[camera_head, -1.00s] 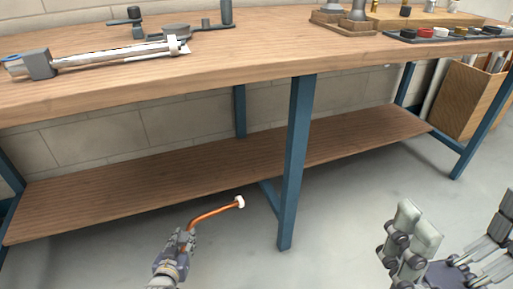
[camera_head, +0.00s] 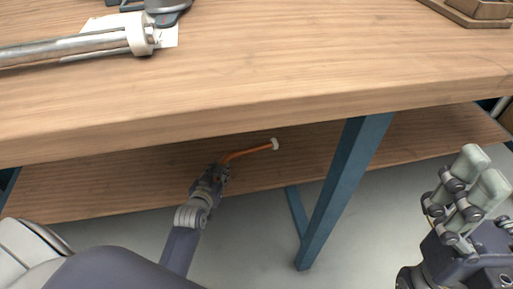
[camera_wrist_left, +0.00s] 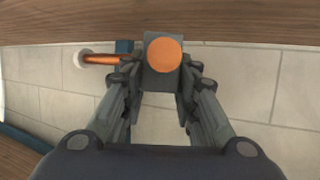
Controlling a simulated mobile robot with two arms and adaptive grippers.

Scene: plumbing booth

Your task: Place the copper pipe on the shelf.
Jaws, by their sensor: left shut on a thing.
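The copper pipe (camera_head: 247,152) is a thin orange bent tube with a white end. My left gripper (camera_head: 218,172) is shut on it, over the front part of the lower wooden shelf (camera_head: 105,187) and below the tabletop in the head view. In the left wrist view the pipe's round orange end (camera_wrist_left: 164,55) shows between the fingers (camera_wrist_left: 162,75), and its white-tipped arm points left. Whether the pipe touches the shelf cannot be told. My right gripper (camera_head: 466,190) is empty, with its fingers apart, at the right of the head view.
The thick wooden tabletop (camera_head: 270,75) hangs above the shelf. A blue table leg (camera_head: 345,185) stands right of the pipe. A metal pipe with a white collar (camera_head: 85,43) lies on the tabletop at the left. The visible shelf around the pipe is bare.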

